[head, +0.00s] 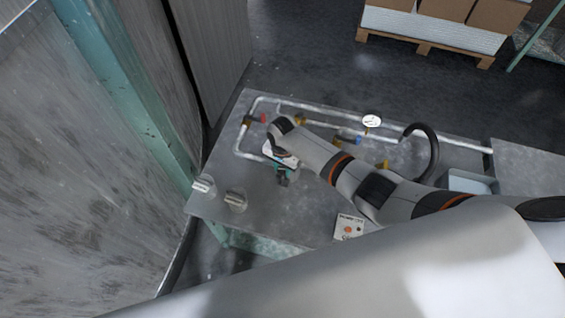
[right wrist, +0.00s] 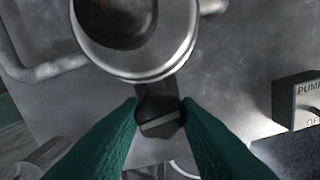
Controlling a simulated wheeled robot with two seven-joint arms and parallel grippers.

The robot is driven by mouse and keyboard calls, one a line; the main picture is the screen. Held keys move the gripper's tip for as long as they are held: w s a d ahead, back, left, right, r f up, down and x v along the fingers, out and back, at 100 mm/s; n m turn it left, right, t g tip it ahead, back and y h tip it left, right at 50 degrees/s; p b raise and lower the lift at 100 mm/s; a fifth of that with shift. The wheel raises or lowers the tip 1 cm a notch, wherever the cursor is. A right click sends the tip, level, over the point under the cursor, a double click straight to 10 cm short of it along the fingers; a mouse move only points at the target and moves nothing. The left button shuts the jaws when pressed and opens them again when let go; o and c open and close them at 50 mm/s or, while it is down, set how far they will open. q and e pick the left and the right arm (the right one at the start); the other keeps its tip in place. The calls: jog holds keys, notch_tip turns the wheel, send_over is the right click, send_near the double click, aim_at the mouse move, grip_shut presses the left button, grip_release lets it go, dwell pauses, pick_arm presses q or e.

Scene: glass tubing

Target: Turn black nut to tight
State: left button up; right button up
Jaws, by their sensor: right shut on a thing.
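The black nut (right wrist: 160,103) sits between the fingertips of my right gripper in the right wrist view, with a lighter grey band across its near side. My right gripper (right wrist: 158,117) has green fingers, one on each side of the nut, and is shut on it. In the head view my right gripper (head: 283,168) is over the workbench, at the near left part of the glass tubing (head: 240,140). My arm hides part of the tubing there. How tight the nut is cannot be told. My left gripper is not in view.
A pump switch box (head: 348,228) is near the front edge. A round gauge (head: 372,121), a black hose (head: 435,150) and a pale tray (head: 468,184) are to the right. A wall panel (head: 90,170) rises at left.

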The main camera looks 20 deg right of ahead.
jog(key=o, duration=1)
